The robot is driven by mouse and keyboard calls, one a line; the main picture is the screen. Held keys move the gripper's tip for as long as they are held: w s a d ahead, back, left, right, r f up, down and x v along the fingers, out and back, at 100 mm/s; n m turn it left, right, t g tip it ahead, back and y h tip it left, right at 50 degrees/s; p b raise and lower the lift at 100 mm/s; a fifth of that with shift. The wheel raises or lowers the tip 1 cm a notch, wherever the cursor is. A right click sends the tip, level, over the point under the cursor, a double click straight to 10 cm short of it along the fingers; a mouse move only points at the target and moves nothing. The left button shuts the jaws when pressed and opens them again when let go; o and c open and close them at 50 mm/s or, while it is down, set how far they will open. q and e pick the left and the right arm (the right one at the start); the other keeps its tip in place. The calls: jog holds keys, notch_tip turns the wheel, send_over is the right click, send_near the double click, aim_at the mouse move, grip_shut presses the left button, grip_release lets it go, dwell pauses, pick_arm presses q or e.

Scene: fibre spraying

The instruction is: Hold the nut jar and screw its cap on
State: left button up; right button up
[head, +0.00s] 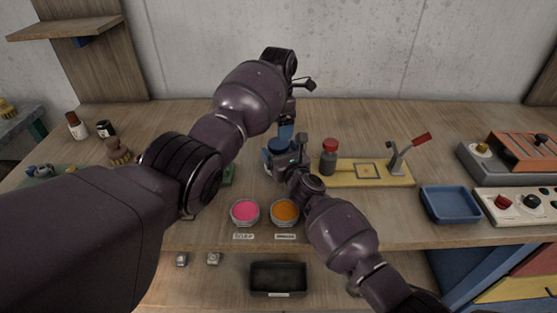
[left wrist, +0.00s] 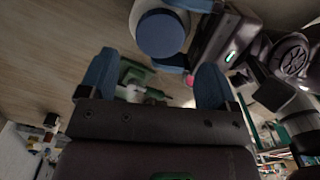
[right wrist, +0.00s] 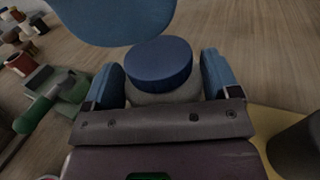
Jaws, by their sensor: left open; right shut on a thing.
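The nut jar (right wrist: 165,95) has a pale body and stands upright between the fingers of my right gripper (right wrist: 160,82), which is shut on it. Its blue cap (right wrist: 160,62) sits on top of the jar; how far it is threaded cannot be told. The cap also shows in the head view (head: 278,146) and in the left wrist view (left wrist: 162,34). My left gripper (left wrist: 153,85) is open and empty, close above the cap. One of its blue fingers crosses the top of the right wrist view. My arms partly hide the jar in the head view.
A red-topped bottle (head: 329,157) and a yellow board (head: 340,177) with a red-handled lever (head: 410,150) stand right of the jar. Pink (head: 245,212) and orange (head: 285,212) bowls are at the front edge. A blue tray (head: 450,204) lies farther right.

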aim_at(278, 143)
pick_arm(q)
jog(key=shift+f, duration=2.9)
jog(key=c, duration=0.9)
jog(key=m, duration=0.6)
jog(key=shift+c, duration=0.2)
jog(key=o, duration=1)
jog(key=shift+r, duration=2.25)
jog(key=shift+c, duration=0.2)
